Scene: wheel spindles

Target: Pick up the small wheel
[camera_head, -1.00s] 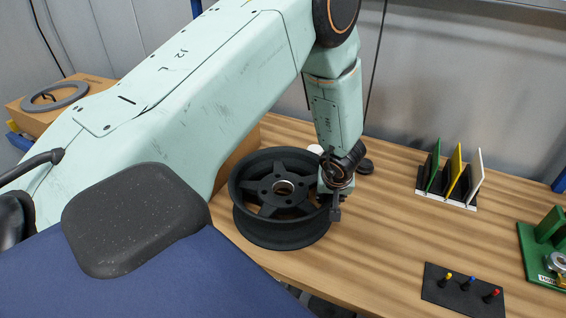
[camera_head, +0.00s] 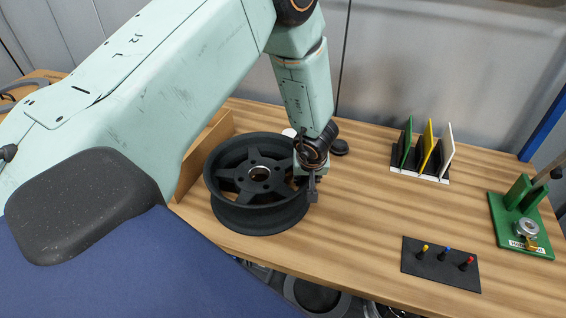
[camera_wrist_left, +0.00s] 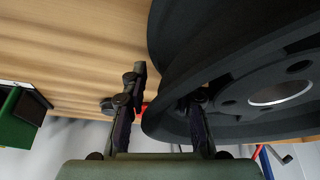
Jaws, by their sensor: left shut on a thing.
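A black spoked wheel (camera_head: 230,214) lies flat on the wooden table in the head view, with a bright ring at its hub. My left gripper (camera_head: 307,188) points down at the wheel's right rim. In the left wrist view the wheel (camera_wrist_left: 225,50) fills the upper right. There my left gripper (camera_wrist_left: 163,92) has one finger outside the rim and the other on the inner side, partly hidden by it. It is shut on the rim. The wheel still appears to rest on the table. My right gripper is not in view.
A rack with green, yellow and white plates (camera_head: 421,155) stands at the back. A black board with coloured pegs (camera_head: 440,268) and a green fixture (camera_head: 522,220) are to the right. A cardboard box (camera_head: 205,150) is behind the wheel. The table's middle is clear.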

